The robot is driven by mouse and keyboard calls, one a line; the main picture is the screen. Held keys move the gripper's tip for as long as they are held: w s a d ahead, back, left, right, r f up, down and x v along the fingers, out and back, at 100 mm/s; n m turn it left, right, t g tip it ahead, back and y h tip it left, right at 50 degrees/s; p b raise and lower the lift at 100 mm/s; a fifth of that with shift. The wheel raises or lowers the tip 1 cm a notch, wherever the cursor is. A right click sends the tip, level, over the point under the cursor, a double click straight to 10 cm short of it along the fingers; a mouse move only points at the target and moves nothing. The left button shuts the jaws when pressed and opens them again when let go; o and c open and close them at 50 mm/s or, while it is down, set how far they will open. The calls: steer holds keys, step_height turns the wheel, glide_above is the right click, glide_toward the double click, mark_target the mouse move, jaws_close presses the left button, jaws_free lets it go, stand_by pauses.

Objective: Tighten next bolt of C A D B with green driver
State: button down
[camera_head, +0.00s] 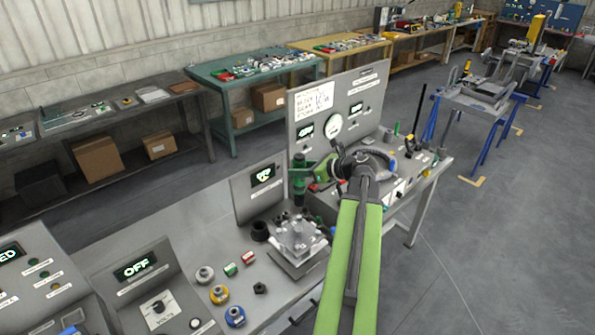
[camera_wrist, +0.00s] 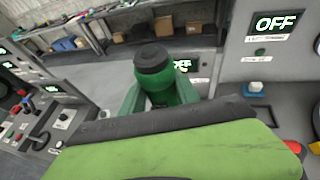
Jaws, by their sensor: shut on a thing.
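The green driver (camera_head: 299,183) stands about upright above the bolted metal block (camera_head: 298,240) on the bench. In the wrist view the driver (camera_wrist: 155,68) shows a black cap on a green body, between my jaws. My gripper (camera_head: 318,170) is shut on it, reaching in from the right; it also shows in the wrist view (camera_wrist: 160,95). The block sits on a flat plate with several bolts on top. The driver's lower end is close over the block; I cannot tell whether it touches a bolt. The bolt letters are too small to read.
A small display panel (camera_head: 259,196) stands just behind the block, and a tall gauge panel (camera_head: 335,115) behind my gripper. Coloured rings, small blocks and a nut lie left of the block. A console reading OFF (camera_head: 135,268) stands at the front left.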

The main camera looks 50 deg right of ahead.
mark_target(304, 188)
steer(key=shift+s+f, duration=0.1)
steer(key=shift+s, duration=0.05)
steer(key=shift+a+f+b, duration=0.1)
steer(key=shift+f+b, duration=2.55)
steer(key=shift+b, duration=0.2)
steer(key=shift+f+b, duration=1.45)
stand_by(0.8)
steer(key=shift+r, duration=0.1)
stand_by(1.2)
